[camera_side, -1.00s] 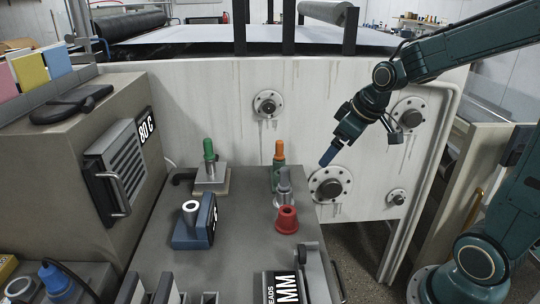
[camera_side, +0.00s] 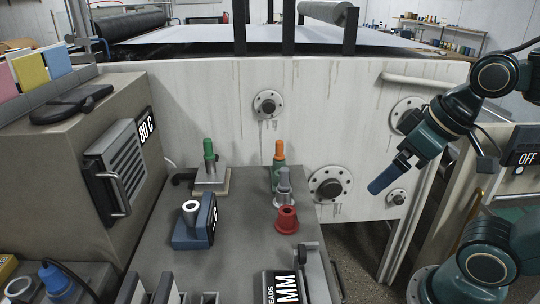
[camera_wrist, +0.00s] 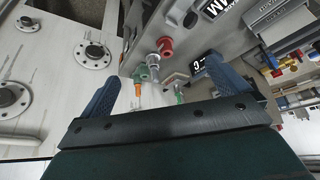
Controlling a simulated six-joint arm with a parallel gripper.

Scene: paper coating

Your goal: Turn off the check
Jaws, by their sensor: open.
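A dark box with an "OFF" display (camera_side: 527,157) stands at the right edge of the side view, partly cut off. A small pale round spot (camera_side: 519,171) shows below its letters. I cannot tell whether this is the check, and nothing else is labelled so. My gripper (camera_side: 376,189) is to the left of this box, in the air in front of the pale machine wall, with its blue fingers pointing down and left. In the wrist view my gripper (camera_wrist: 164,72) has its two blue fingers apart with nothing held between them.
The pale wall (camera_side: 340,100) carries several round flanges.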

